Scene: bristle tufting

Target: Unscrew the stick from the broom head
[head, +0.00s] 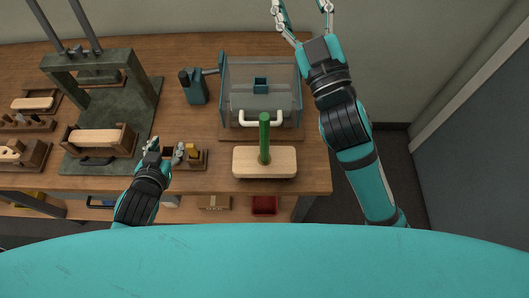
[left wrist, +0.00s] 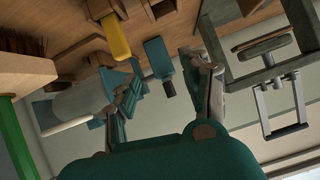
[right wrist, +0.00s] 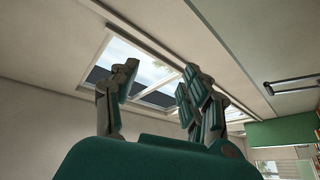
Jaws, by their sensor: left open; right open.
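The broom head (head: 282,164), a pale wooden block, lies near the front edge of the table. The green stick (head: 264,138) stands upright from its middle. At the left edge of the left wrist view, part of the stick (left wrist: 16,145) and the wooden block (left wrist: 20,75) also show. My left gripper (head: 163,148) is open and empty, left of the broom head, near a small wooden tool holder. My right gripper (head: 302,8) is open and empty, raised beyond the table's right side. Its wrist view shows the fingers (right wrist: 155,85) apart before ceiling and windows.
A clear box machine (head: 260,85) with a white handle stands right behind the broom head. The small holder (head: 195,160) carries a yellow-handled tool. A dark green press (head: 100,75) and wooden trays fill the left. The table's right edge is close.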

